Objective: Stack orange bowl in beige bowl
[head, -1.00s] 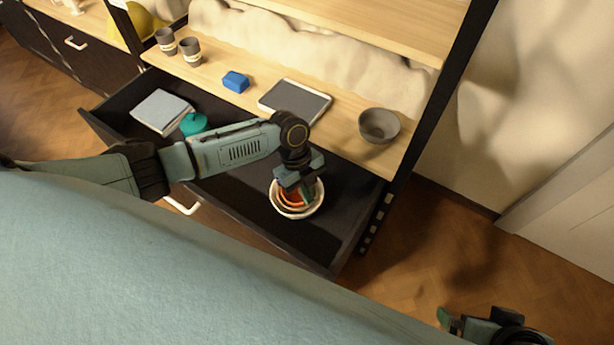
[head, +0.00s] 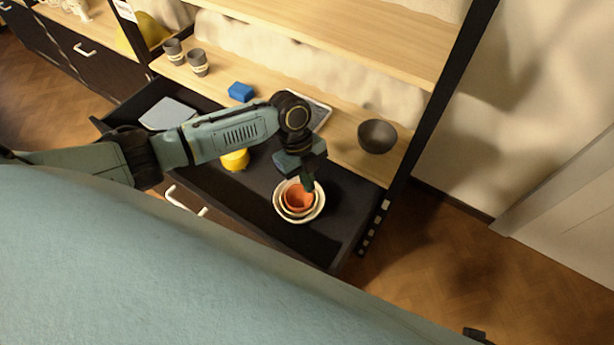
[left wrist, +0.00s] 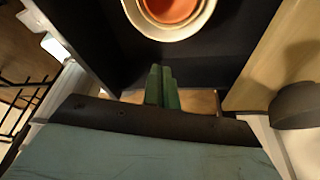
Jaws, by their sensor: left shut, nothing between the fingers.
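The orange bowl (head: 298,200) sits nested inside the beige bowl (head: 283,205), which is inside a larger pale bowl (head: 299,220); the stack stands in the open dark drawer. The orange bowl (left wrist: 172,10) and the pale rims (left wrist: 150,30) also show at the top of the left wrist view, cut off by the edge. My left gripper (head: 307,186) is shut and empty by the far side of the stack; its closed fingers (left wrist: 162,88) are clear of the bowls in the wrist view. Only a small dark piece of my right gripper (head: 476,333) shows at the bottom right.
The drawer (head: 335,225) also holds a yellow object (head: 235,160) and a grey flat item (head: 168,113). The wooden shelf behind holds a dark bowl (head: 377,136), a tray (head: 321,115), a blue block (head: 241,92) and two cups (head: 198,63). The drawer's right side is clear.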

